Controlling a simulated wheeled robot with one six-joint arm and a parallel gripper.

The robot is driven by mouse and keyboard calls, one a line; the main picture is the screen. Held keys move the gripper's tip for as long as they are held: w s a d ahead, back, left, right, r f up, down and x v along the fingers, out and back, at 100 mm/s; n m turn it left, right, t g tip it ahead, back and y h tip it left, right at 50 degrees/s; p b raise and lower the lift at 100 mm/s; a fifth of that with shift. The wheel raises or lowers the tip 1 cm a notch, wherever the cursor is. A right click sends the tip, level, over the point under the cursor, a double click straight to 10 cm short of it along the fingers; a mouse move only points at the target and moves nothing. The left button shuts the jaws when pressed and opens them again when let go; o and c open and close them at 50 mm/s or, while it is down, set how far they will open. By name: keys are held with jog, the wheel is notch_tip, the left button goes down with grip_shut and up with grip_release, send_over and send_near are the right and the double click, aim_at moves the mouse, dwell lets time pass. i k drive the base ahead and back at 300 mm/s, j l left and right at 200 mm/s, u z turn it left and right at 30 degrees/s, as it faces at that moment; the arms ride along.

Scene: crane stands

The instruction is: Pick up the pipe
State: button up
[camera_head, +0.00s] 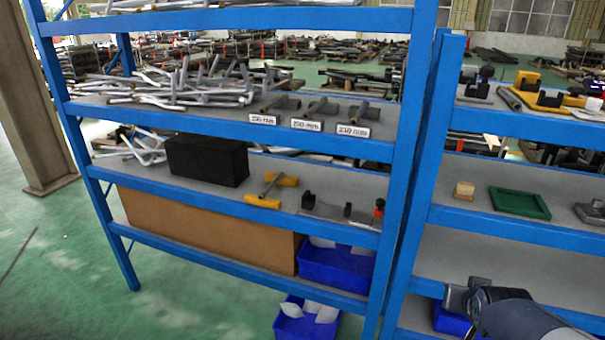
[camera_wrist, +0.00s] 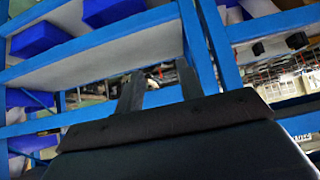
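A short grey pipe (camera_head: 509,98) lies on the top board of the right rack, left of a yellow-based fixture. Another short grey bar or pipe (camera_head: 269,185) lies between two yellow blocks on the middle shelf of the left rack. Three more short dark bars (camera_head: 316,107) lie behind white labels on the shelf above. I cannot tell which one the task means. My gripper (camera_head: 465,292) is at the lower right, in front of the right rack's lower part, well below these pieces. In the wrist view my gripper (camera_wrist: 160,80) has its two fingers apart with nothing visible between them.
Blue rack posts (camera_head: 422,190) and shelf edges stand close to my gripper. A green tray (camera_head: 519,203) and a small wooden block (camera_head: 464,190) sit on the right rack. A black box (camera_head: 207,160) and blue bins (camera_head: 335,266) are on the left. Green floor is clear at left.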

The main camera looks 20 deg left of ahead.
aim_at(262, 195)
jog(key=i+j, duration=0.15)
jog(key=j, duration=0.25)
jog(key=i+j, duration=0.1)
jog(key=j, duration=0.3)
jog(key=i+j, duration=0.15)
jog(key=j, duration=0.2)
jog(key=i+j, duration=0.15)
jog(key=j, duration=0.25)
jog(key=i+j, duration=0.1)
jog(key=j, duration=0.3)
jog(key=i+j, duration=0.15)
jog(key=j, duration=0.25)
jog(key=i+j, duration=0.15)
jog(key=j, duration=0.25)
jog(key=i+j, duration=0.1)
jog(key=j, duration=0.3)
